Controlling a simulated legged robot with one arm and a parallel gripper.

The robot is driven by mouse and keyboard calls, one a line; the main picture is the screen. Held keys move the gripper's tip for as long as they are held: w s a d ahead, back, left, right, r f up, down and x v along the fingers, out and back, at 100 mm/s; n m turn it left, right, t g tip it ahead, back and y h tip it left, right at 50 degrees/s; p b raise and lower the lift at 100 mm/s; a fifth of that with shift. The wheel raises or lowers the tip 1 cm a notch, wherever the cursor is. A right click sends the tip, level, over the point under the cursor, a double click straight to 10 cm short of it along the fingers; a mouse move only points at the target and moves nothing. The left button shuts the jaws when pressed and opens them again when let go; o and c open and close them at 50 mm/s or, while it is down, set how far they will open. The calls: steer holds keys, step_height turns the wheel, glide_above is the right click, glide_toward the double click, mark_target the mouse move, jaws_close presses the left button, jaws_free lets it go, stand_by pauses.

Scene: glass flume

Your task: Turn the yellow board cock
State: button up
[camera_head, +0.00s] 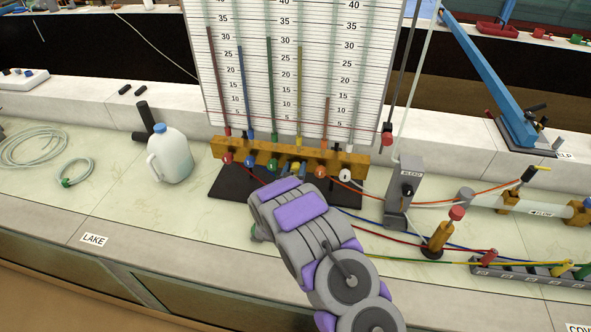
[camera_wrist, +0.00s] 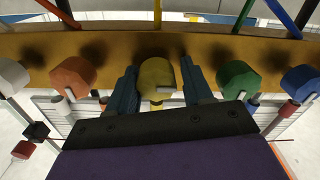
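The yellow board cock (camera_wrist: 157,77) is a rounded yellow knob on the brown wooden rail, with a small pale tab on its face. My gripper (camera_wrist: 162,84) has its two dark blue fingers on either side of the knob in the wrist view. The fingers are spread, with a narrow gap at the right; I cannot tell whether the left finger touches. In the head view my purple and grey arm reaches to the rail (camera_head: 349,157) and mostly hides the yellow cock and the fingers.
An orange cock (camera_wrist: 72,76) and a green cock (camera_wrist: 237,79) flank the fingers closely. White (camera_wrist: 12,77) and blue (camera_wrist: 299,82) cocks sit farther out. The scaled manometer board (camera_head: 315,60) rises behind. A white jug (camera_head: 170,155) stands left; a grey post (camera_head: 404,185) stands right.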

steer(key=shift+o, duration=1.1)
steer(key=shift+s, duration=0.1)
steer(key=s+a+p, duration=0.2)
steer(key=s+a, duration=0.1)
steer(key=s, duration=1.4)
steer(key=shift+a, duration=0.2)
